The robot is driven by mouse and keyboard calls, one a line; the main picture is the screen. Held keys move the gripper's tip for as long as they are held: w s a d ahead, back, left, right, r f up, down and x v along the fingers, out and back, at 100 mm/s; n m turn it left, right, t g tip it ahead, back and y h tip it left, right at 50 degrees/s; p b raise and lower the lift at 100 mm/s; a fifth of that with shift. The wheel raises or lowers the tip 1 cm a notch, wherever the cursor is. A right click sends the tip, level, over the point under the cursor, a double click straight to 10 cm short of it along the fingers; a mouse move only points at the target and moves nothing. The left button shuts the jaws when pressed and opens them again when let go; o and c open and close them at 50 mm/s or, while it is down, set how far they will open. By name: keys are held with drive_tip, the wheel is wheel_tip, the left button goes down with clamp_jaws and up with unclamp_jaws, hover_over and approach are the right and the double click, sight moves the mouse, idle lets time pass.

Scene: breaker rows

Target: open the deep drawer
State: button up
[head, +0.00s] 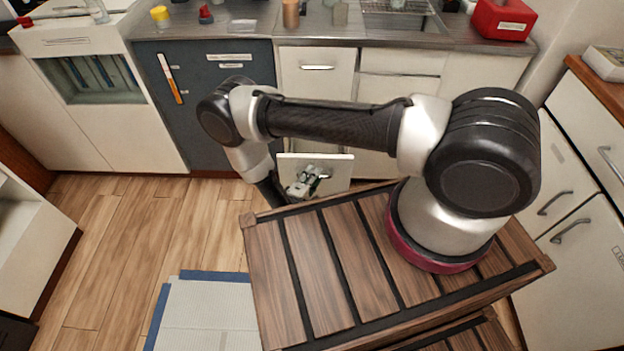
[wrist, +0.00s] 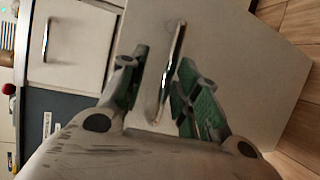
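The deep drawer's pale front (head: 342,172) is low in the cabinet under the counter, below a shallow drawer. In the head view it appears to stand out from the cabinet; how far is hard to tell. In the wrist view the front (wrist: 228,58) fills the middle and right, with a long metal bar handle (wrist: 178,45). My gripper (wrist: 163,72) is at this handle, its green-padded fingers apart on either side of the bar. The right finger is very near the bar; contact is unclear. In the head view my gripper (head: 308,180) partly covers the front.
The shallow drawer (head: 317,80) above is shut. A dark grey panel (head: 215,110) with an orange-and-white strip is to its left. My wooden-slatted base is close in front. Wood floor (head: 130,230) is open to the left, with a blue-edged mat (head: 205,310).

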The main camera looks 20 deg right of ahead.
drive_tip(key=o, duration=1.1)
drive_tip(key=r, duration=0.6)
drive_tip(key=shift+w+r, duration=0.3)
drive_tip(key=shift+s+r, duration=0.15)
drive_tip(key=shift+r, duration=0.5)
drive_tip(key=shift+s+r, duration=0.15)
drive_tip(key=shift+r, duration=0.45)
drive_tip(key=c, duration=1.1)
